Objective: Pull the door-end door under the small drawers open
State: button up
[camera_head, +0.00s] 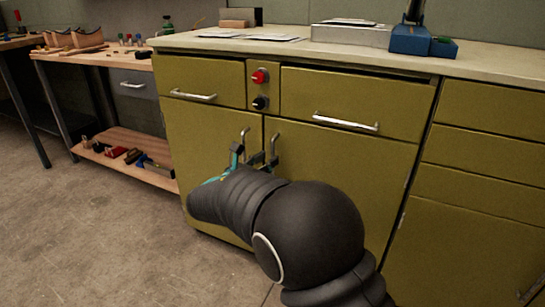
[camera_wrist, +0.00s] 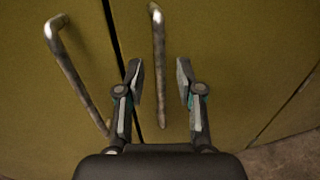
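Two green doors sit below two drawers in the cabinet, the left door (camera_head: 205,140) and the right door (camera_head: 345,165). Each has a vertical metal bar handle by the shared seam: the left handle (camera_head: 244,132) and the right handle (camera_head: 274,138). My gripper (camera_head: 254,156) is in front of the doors near these handles. In the wrist view my gripper (camera_wrist: 159,76) is open. The right handle (camera_wrist: 158,50) shows between its fingers, and the left handle (camera_wrist: 75,75) lies outside them. Contact cannot be told. Both doors look closed. My arm hides part of both doors.
The worktop (camera_head: 290,48) carries sheets, a metal box (camera_head: 350,35) and a blue tool (camera_head: 409,40). Red and black knobs (camera_head: 260,76) sit between the drawers. A wooden bench (camera_head: 95,57) stands left. The floor (camera_head: 85,230) in front is clear at left.

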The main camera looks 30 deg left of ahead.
aim_at(272, 155)
jog(key=shift+w+d, duration=0.15)
jog(key=shift+w, duration=0.7)
jog(key=shift+w+d, duration=0.15)
jog(key=shift+w, duration=0.7)
grip_shut()
